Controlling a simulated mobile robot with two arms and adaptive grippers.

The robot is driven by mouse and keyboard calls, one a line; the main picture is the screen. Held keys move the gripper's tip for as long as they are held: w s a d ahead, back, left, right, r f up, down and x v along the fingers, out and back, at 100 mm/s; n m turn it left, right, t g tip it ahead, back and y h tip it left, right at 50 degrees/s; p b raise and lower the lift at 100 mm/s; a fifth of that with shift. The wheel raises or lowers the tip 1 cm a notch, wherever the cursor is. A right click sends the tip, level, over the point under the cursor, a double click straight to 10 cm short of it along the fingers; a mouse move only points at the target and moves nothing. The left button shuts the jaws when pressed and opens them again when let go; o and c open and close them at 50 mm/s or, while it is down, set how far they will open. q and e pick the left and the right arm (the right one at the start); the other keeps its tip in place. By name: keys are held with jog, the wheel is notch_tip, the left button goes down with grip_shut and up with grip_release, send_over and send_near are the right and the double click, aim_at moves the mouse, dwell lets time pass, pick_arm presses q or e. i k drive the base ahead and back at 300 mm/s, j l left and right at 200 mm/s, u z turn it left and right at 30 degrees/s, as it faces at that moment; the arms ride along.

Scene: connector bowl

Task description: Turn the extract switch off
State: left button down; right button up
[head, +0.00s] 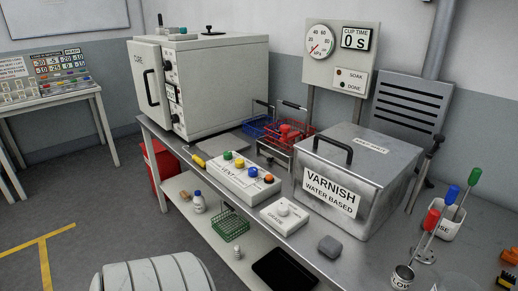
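I cannot read an "extract" label anywhere in the head view. A grey louvred panel (410,104) is on the wall at the right, and a small dark lever-like part (437,143) stands at its lower right edge. I cannot tell whether that part is the extract switch or which way it is set. A white box marked "VENT" (236,179) on the bench carries several coloured knobs. Neither of my grippers is in view.
The steel bench (318,247) holds a white CURE oven (215,80), a lidded VARNISH tank (357,175), a GRADE dial box (285,215) and wire baskets (291,138). Cups with coloured-handled tools (447,223) stand at the right. Grey floor (95,215) is open at the left.

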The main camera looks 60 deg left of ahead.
aim_at(254, 172)
jog(key=u, duration=1.95)
